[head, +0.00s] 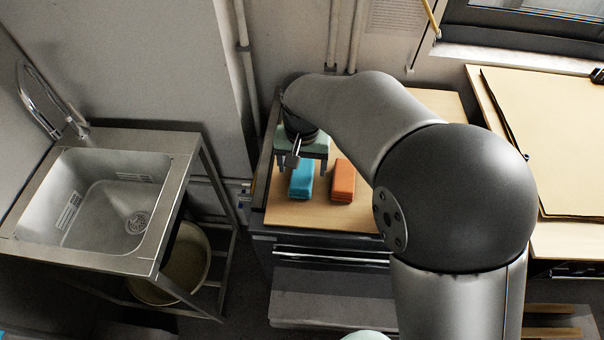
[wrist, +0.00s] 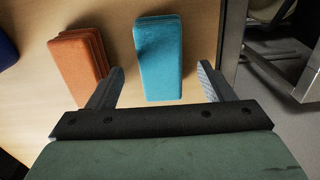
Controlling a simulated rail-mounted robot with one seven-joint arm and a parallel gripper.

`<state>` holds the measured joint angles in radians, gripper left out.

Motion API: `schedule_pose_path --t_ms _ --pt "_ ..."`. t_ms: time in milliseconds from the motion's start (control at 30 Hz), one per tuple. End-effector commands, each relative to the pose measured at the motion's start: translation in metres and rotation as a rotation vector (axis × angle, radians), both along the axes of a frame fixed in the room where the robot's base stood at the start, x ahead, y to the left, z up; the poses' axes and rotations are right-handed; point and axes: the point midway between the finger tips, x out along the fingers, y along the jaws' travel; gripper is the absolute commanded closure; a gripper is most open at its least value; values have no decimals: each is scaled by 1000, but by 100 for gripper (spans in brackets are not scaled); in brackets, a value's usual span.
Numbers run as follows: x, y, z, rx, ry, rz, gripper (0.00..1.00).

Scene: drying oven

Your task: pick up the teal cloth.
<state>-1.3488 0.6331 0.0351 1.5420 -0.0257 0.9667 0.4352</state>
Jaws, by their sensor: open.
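The teal cloth (head: 302,181) is a folded block lying on the wooden top of the cabinet, and it also shows in the wrist view (wrist: 158,60). My gripper (head: 302,168) is over the far end of the cloth in the head view and hides part of it. In the wrist view my gripper (wrist: 162,70) is open and empty. Its two fingers point toward the cloth, with the cloth's near end lying between their lines in the picture. I cannot tell the height gap between the fingertips and the cloth.
An orange folded cloth stack (head: 343,182) lies just right of the teal one, and left of it in the wrist view (wrist: 80,58). The wooden top (head: 310,214) ends at a cabinet edge. A steel sink (head: 110,200) stands left, across a gap. A wall is behind.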

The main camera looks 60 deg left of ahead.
Motion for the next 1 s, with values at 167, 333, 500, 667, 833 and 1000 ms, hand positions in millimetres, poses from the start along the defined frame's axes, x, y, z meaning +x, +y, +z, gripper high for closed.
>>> schedule_pose_path --t_ms 167,333,500,667,833,1000 --pt "-2 -1 -26 -2 2 1 25" --pt "-1 0 -35 1 1 0 25" --pt "-1 0 -35 1 1 0 28" --pt "-1 0 -34 1 1 0 73" --pt "-1 0 -34 1 1 0 74" --pt "-1 0 -33 1 1 0 74"
